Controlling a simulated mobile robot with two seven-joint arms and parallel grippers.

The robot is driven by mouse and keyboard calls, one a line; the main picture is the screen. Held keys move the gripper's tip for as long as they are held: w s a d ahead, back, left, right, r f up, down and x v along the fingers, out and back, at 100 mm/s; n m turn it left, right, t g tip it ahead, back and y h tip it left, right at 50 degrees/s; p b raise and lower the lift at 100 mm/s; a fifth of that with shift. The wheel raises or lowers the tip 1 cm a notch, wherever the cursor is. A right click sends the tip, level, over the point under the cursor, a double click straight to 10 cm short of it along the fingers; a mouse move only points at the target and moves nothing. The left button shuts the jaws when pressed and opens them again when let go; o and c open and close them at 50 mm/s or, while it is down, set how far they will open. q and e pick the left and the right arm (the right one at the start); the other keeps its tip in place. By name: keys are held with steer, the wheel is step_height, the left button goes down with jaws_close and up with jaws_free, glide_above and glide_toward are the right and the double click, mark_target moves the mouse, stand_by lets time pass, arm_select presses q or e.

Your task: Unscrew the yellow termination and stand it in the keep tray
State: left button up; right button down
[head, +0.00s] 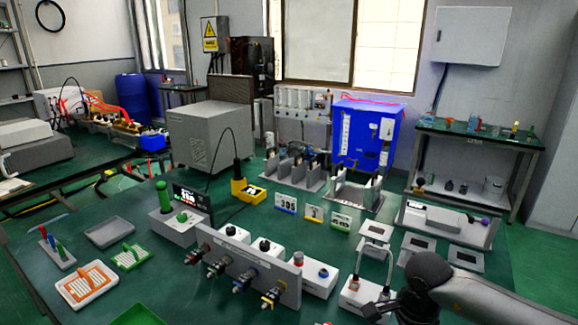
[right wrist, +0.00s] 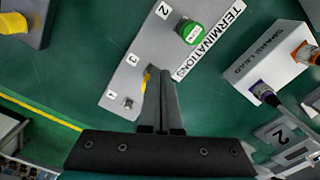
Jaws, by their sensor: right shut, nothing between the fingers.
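In the right wrist view a grey plate (right wrist: 150,60) marked TERMINATIONS carries a green termination (right wrist: 191,32) by label 2. A sliver of yellow, probably the yellow termination (right wrist: 147,79), shows by label 3, mostly hidden behind my fingers. My right gripper (right wrist: 166,75) is shut and empty, its fingers in front of the plate just right of the yellow; I cannot tell whether they touch it. In the head view the right gripper (head: 376,307) is low at the right. My left gripper is out of view. I cannot tell which tray is the keep tray.
A white SPARE LEAD box (right wrist: 270,65) with purple and orange connectors is right of the plate. In the head view a long connector panel (head: 250,268) crosses the bench. A grey tray (head: 92,240) and a white tray (head: 70,298) with an orange rack are at the left.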

step_height(320, 180, down, 4)
steer(key=shift+r+b, duration=0.2)
steer(key=shift+b, duration=1.05)
steer(key=shift+f+b, duration=0.35)
steer(key=shift+f, duration=0.1)
steer(key=shift+r, duration=0.1)
steer(key=shift+s+d, duration=0.2)
steer(key=shift+d, duration=0.25)
steer(key=shift+s, duration=0.85)
steer(key=shift+s+d, duration=0.1)
steer(key=shift+s, duration=0.05)
